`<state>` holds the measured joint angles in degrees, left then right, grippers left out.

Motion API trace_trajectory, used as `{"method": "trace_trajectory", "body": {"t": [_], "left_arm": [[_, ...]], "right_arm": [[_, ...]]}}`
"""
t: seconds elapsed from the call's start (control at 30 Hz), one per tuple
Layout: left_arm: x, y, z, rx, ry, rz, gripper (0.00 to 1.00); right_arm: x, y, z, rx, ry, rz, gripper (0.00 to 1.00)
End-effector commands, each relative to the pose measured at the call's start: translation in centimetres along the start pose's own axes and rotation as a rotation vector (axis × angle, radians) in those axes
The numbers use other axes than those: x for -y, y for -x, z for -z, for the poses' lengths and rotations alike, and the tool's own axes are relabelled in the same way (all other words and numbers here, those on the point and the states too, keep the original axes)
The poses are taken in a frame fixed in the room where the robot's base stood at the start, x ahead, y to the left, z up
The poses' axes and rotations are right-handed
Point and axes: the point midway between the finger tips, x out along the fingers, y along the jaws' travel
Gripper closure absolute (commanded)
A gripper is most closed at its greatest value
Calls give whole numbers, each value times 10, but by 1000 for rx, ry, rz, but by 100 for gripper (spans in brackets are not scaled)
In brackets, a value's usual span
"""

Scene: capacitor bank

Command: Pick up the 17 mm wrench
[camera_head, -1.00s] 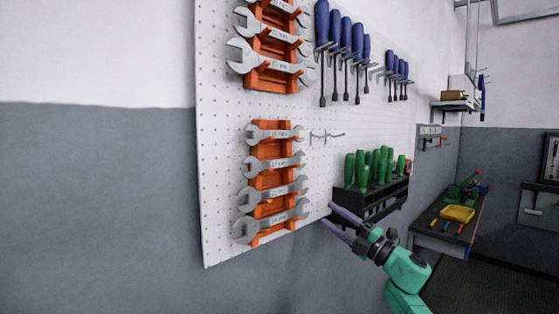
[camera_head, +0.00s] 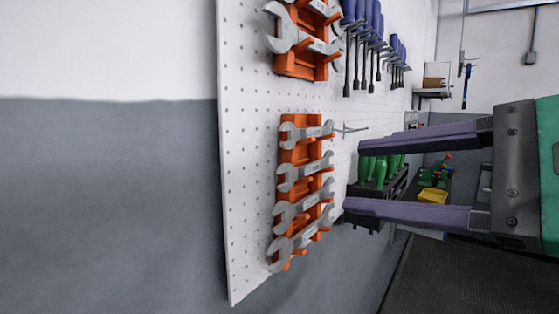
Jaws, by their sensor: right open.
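Several grey open-end wrenches hang on a lower orange holder on the pegboard, in the middle of the head view. They are the top wrench (camera_head: 305,133), a second one (camera_head: 303,172), a third (camera_head: 302,208) and the bottom one (camera_head: 299,243). Their size markings are too small to read, so I cannot tell which is 17 mm. My right gripper (camera_head: 362,177) is open and empty, its two purple fingers pointing left towards the holder, just right of the wrenches. It partly hides the green-handled screwdrivers behind it. My left gripper is not in view.
The white pegboard (camera_head: 250,190) bears an upper orange holder (camera_head: 300,64) with larger wrenches, and blue screwdrivers (camera_head: 360,30). A black rack with green screwdrivers (camera_head: 378,172) is behind my fingers. A yellow tray (camera_head: 432,196) lies farther back. The grey wall at left is clear.

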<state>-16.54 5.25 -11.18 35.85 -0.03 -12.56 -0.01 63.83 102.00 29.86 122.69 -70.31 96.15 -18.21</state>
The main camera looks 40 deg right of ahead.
Motion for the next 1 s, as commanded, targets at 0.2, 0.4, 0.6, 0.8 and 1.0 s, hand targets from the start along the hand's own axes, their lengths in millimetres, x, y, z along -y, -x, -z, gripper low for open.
{"method": "trace_trajectory", "body": {"t": [0.2, 0.4, 0.6, 0.8, 1.0], "left_arm": [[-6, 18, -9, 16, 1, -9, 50], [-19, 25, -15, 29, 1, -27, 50], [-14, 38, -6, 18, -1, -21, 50], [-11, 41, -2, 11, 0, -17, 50], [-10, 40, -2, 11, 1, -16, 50]], "right_arm": [[2, -51, -3, 3, 0, -10, 42], [0, -87, -2, 4, -2, -8, 42], [1, -121, -1, 5, -6, -14, 42], [-1, -141, 1, 3, -4, -7, 42], [-1, -141, 1, 3, -4, -7, 65]]}}
